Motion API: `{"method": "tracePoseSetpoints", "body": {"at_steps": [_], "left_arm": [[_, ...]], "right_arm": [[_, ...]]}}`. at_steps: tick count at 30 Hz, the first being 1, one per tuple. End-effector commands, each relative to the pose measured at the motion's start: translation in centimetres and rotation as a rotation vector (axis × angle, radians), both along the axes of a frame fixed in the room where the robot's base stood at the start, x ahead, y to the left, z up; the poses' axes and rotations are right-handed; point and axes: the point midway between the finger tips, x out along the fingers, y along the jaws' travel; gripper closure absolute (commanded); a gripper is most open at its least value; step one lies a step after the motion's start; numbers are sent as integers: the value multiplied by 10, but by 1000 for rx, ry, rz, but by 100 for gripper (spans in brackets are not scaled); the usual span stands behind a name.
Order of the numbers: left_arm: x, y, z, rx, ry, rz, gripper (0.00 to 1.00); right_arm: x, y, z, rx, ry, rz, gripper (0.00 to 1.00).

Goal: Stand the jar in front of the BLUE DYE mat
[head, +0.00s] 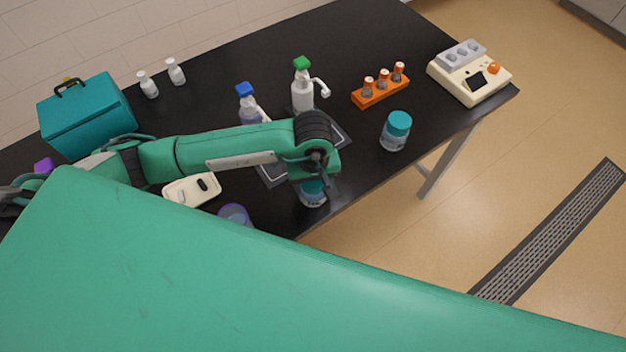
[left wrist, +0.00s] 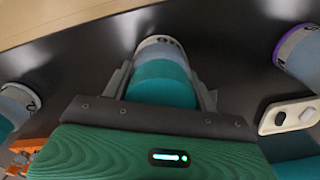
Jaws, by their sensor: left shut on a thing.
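My left gripper (head: 314,186) is shut on a clear jar with a teal lid (head: 313,198), close to the table's front edge. In the left wrist view the jar (left wrist: 158,48) sits between both fingers (left wrist: 162,75); whether its base touches the table I cannot tell. A blue-topped dispenser bottle (head: 249,105) and a green-topped one (head: 302,90) stand behind my arm. Dark light-edged mats show partly, one on the left (head: 271,178) and one on the right (head: 343,132); my arm covers much of them and no lettering is readable. My right gripper is not in view.
A second teal-lidded jar (head: 396,131) stands to the right, a purple-rimmed jar (head: 234,214) to the left. A cream dish (head: 190,192), orange vial rack (head: 380,92), cream instrument (head: 470,75), teal box (head: 88,112) and two small white bottles (head: 149,86) share the black table (head: 380,35).

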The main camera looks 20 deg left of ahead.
Motion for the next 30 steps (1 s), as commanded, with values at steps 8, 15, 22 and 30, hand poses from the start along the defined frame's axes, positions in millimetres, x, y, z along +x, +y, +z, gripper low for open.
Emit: {"method": "tracePoseSetpoints", "body": {"at_steps": [8, 15, 22, 30], "left_arm": [[0, 0, -3, 1, 0, 1, 32], [0, 0, -2, 1, 0, 1, 20], [0, 0, 3, 1, 0, 1, 20], [2, 0, 46, -1, -7, -2, 20]], "right_arm": [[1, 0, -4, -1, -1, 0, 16], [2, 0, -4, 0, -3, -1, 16], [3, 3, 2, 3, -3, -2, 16], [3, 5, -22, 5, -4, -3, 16]]}}
